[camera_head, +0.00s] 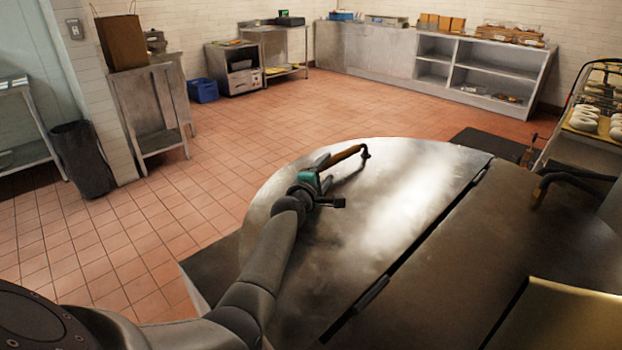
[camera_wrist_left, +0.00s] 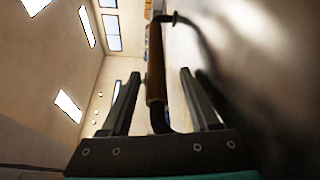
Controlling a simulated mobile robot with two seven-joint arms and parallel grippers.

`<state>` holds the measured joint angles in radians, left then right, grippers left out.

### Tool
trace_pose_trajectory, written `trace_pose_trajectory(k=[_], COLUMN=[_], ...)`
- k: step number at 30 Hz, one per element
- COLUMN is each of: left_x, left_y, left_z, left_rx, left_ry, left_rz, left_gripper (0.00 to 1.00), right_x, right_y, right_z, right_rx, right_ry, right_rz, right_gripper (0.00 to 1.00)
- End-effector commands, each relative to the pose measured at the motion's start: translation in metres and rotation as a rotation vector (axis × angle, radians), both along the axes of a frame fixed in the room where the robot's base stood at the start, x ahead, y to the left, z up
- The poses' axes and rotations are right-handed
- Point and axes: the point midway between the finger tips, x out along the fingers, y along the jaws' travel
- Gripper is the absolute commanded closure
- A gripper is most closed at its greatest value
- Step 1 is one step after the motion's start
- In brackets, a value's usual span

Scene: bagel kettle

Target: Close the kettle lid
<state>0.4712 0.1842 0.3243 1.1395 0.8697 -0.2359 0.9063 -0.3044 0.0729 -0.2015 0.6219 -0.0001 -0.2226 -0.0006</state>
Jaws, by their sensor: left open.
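The kettle lid (camera_head: 407,190) is a large half-round sheet of shiny metal. It lies about flat on the kettle, beside a dark straight seam. Its handle (camera_head: 347,154) is a brown grip on dark metal ends near the far edge. My left gripper (camera_head: 328,172) is at the near end of this handle. In the left wrist view, the handle (camera_wrist_left: 155,65) runs between the two open fingers of the left gripper (camera_wrist_left: 160,78). The fingers stand apart on either side of it, and I cannot tell whether one touches. My right gripper is not in view.
The kettle's other half (camera_head: 480,240) lies right of the seam, with a second handle (camera_head: 570,178). A rack with bagels (camera_head: 583,122) stands at the right. Shelves (camera_head: 460,65) line the back wall. The tiled floor (camera_head: 225,140) behind and left is mostly clear.

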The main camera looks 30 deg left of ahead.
Motion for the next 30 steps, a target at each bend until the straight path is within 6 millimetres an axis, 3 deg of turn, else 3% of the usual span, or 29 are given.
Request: trace_pose_trajectory(k=[6,18,30], left_x=[-0.033,-0.089,-0.102], left_y=[-0.007,-0.018,-0.020], left_z=[0.005,0.008,0.009], left_rx=[-0.001,-0.002,-0.002], left_ry=[0.002,0.001,-0.001], left_rz=[0.000,0.000,0.000], left_gripper=[0.38,0.38,0.38], right_x=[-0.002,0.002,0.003], right_y=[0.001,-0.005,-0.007], right_z=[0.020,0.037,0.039], right_rx=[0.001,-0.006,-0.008], right_ry=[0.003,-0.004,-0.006], right_rz=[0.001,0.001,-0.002], right_gripper=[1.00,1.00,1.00])
